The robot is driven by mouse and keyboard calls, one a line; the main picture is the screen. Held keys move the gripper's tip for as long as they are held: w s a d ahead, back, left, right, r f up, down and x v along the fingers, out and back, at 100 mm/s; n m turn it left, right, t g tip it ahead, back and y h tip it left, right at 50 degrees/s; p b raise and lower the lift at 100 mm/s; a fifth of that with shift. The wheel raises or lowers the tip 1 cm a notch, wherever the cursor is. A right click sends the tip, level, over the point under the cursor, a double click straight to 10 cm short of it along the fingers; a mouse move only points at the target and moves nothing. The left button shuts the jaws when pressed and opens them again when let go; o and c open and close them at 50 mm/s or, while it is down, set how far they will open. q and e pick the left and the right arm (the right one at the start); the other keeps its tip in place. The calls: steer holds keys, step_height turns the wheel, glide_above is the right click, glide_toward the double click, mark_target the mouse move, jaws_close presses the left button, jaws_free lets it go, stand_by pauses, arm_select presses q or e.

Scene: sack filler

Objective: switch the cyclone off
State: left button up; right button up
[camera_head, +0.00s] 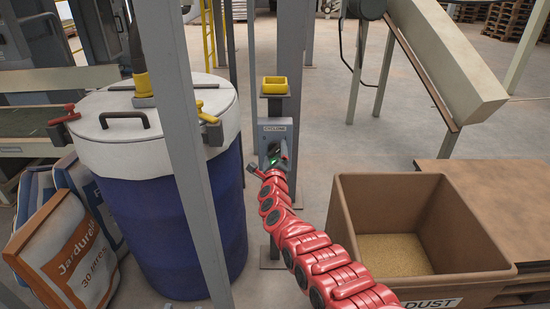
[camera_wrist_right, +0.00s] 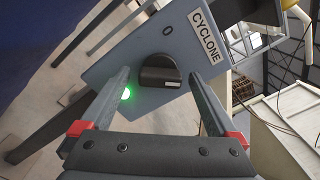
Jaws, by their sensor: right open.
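The cyclone switch box (camera_head: 275,131) is a grey box with a CYCLONE label, mounted on a post in the head view. In the right wrist view the box (camera_wrist_right: 150,45) shows tilted, with a black rotary knob (camera_wrist_right: 160,70) and a lit green lamp (camera_wrist_right: 127,93). My right gripper (camera_head: 276,161) is at the lower part of the box. In the right wrist view the gripper (camera_wrist_right: 159,82) is open, with one finger on each side of the knob. I cannot tell whether the fingers touch it. My left gripper is not in view.
A yellow tray (camera_head: 275,86) sits on the post above the box. A grey upright (camera_head: 178,120) and a blue drum with a white lid (camera_head: 175,215) stand to the left. A brown dust bin (camera_head: 470,225) with grainy material stands at the right.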

steer(key=c, duration=1.4)
steer(key=shift+n, duration=0.3)
steer(key=n+p, duration=0.1)
steer(key=n, duration=0.2)
steer(key=shift+n, duration=0.3)
steer(key=n, duration=0.4)
steer(key=shift+n, duration=0.3)
steer(key=n, duration=0.3)
steer(key=shift+n+b, duration=0.3)
steer(key=shift+n, duration=1.9)
